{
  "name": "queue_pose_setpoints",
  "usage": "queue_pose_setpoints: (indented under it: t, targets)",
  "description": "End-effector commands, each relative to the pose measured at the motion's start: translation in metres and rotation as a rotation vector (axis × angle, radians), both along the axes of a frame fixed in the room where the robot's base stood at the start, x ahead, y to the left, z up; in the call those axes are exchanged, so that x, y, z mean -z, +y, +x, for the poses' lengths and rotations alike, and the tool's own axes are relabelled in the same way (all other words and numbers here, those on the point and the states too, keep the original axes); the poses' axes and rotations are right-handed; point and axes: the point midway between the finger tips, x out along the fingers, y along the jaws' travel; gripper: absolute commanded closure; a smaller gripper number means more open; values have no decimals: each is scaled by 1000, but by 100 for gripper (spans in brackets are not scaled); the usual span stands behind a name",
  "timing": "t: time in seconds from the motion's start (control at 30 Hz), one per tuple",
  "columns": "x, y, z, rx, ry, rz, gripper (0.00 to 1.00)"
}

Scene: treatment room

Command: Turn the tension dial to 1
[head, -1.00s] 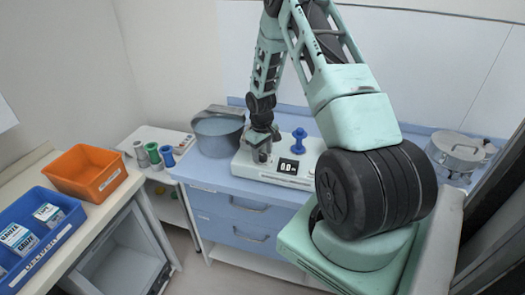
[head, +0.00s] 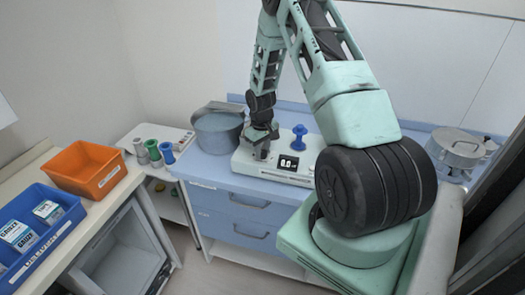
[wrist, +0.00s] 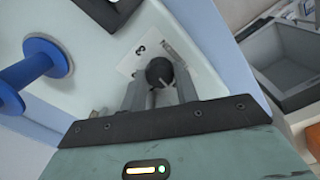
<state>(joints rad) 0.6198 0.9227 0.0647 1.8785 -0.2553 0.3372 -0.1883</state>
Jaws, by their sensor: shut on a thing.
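The tension dial (wrist: 158,70) is a small dark round knob with a pale pointer line, on a white label plate with printed marks, one of them a 3. My gripper (wrist: 160,88) has one finger on each side of the dial and is shut on it. In the head view my gripper (head: 262,153) is at the left end of the white device (head: 243,163), where it hides the dial. The device has a small black display (head: 289,163) that seems to read 0.0. I cannot tell which number the pointer faces.
A blue spool (head: 299,138) stands on the device, right of my gripper; it also shows in the wrist view (wrist: 38,68). A grey pot (head: 217,135) stands close on the left. A lidded metal pot (head: 457,150) is at the far right of the blue counter.

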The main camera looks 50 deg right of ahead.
Motion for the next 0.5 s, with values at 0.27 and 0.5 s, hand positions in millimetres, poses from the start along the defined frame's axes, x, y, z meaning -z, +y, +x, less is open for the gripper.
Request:
queue_pose_setpoints:
  t: [0.27, 0.5]
  targets:
    - [2, 0, 2, 205, -3, -3, 93]
    - [2, 0, 2, 433, -4, -3, 93]
